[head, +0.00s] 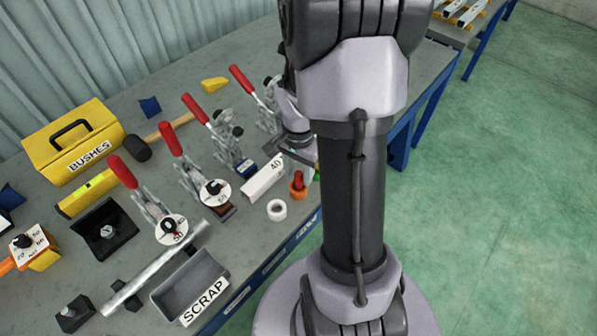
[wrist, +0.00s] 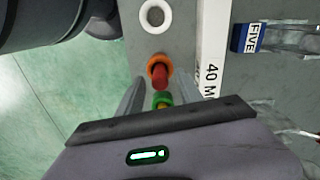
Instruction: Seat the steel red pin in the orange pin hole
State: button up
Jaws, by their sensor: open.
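The red pin (head: 298,178) stands upright in the orange pin hole piece (head: 298,192) near the table's front edge. In the wrist view the red pin (wrist: 160,77) rises from inside the orange ring (wrist: 151,63); how deep it sits cannot be told. My gripper (wrist: 160,92) is open, its two fingers apart on either side of a green ring piece (wrist: 162,98) with a yellow part in it. The red pin is just beyond the fingertips, not held. In the head view my arm hides most of the gripper.
A white ring (head: 277,210) lies beside the orange piece. A white block marked 40 (head: 263,178) lies close behind. Red-handled toggle clamps (head: 222,140) stand further back. A grey SCRAP tray (head: 190,285) and a metal tube (head: 155,268) lie at front left.

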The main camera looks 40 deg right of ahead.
notch_tip(320, 180, up, 11)
jog(key=p, duration=0.4)
jog(key=a+r+n+t, duration=0.2)
jog(key=a+r+n, duration=0.2)
jog(key=a+r, duration=0.55)
jog(key=s+a+r+n+t+y, duration=0.1)
jog(key=s+a+r+n+t, duration=0.1)
jog(key=a, duration=0.5)
jog(key=s+a+r+n+t+y+b, duration=0.1)
jog(key=s+a+r+n, duration=0.1)
jog(key=s+a+n, duration=0.3)
jog(key=a, duration=0.2)
jog(key=shift+a+r+t, duration=0.25)
jog(key=shift+a+t, duration=0.05)
jog(key=shift+t, duration=0.1)
jog(key=shift+s, duration=0.15)
